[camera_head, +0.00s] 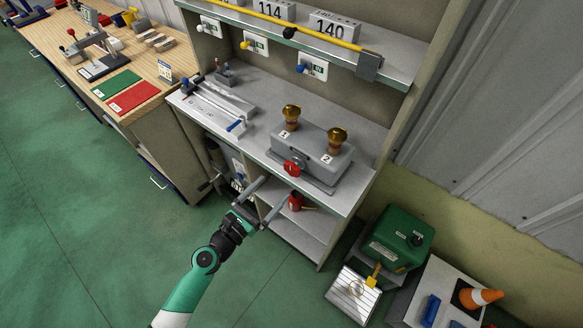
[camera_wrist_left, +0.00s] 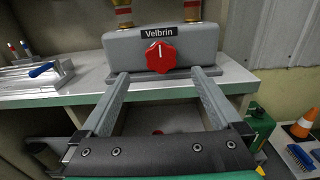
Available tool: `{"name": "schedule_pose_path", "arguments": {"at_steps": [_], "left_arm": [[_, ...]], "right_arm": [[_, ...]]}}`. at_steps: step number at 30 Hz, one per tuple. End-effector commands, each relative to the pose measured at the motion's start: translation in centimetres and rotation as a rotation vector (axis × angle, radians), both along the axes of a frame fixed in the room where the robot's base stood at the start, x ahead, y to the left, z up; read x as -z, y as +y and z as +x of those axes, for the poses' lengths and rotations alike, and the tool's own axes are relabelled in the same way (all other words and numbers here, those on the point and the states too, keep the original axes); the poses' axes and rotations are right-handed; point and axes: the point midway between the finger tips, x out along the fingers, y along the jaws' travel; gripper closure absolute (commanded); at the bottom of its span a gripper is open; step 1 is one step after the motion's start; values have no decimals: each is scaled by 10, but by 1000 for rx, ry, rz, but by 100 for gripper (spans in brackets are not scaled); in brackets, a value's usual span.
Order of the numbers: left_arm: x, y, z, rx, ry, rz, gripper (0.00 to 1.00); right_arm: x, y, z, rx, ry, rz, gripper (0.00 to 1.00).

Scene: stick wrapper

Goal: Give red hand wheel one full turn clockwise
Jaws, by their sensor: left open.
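The red hand wheel (camera_head: 292,169) is on the front of a grey box (camera_head: 318,167) on the shelf unit's worktop. In the left wrist view the wheel (camera_wrist_left: 161,58) is a lobed red knob with a white mark pointing up, under a "Velbrin" label (camera_wrist_left: 159,33). My left gripper (camera_head: 271,189) is open and empty, in front of the box and short of the wheel. In the left wrist view its fingers (camera_wrist_left: 160,77) point at the box, with the wheel between and beyond the tips. My right gripper is not in view.
Two brass-coloured knobs (camera_head: 291,117) numbered 1 and 2 stand on the box. A blue-handled device (camera_head: 218,103) lies to its left. A red object (camera_head: 297,201) is on the lower shelf. A green case (camera_head: 397,238) and an orange cone (camera_head: 481,297) stand at the right.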

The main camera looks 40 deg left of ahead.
Motion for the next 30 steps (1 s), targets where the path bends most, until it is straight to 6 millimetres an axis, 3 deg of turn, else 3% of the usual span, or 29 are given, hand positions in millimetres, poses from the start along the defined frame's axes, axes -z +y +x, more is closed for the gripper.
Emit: {"name": "schedule_pose_path", "arguments": {"at_steps": [6,12,17,24,30], "left_arm": [[-2,6,50,3,-4,2,1],[0,10,86,2,-3,1,1],[-1,12,98,2,-2,2,1],[-1,12,99,2,-2,2,1],[-1,12,99,2,-2,2,37]], "right_arm": [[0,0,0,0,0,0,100],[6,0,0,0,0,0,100],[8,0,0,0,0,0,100],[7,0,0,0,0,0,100],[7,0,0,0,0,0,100]]}}
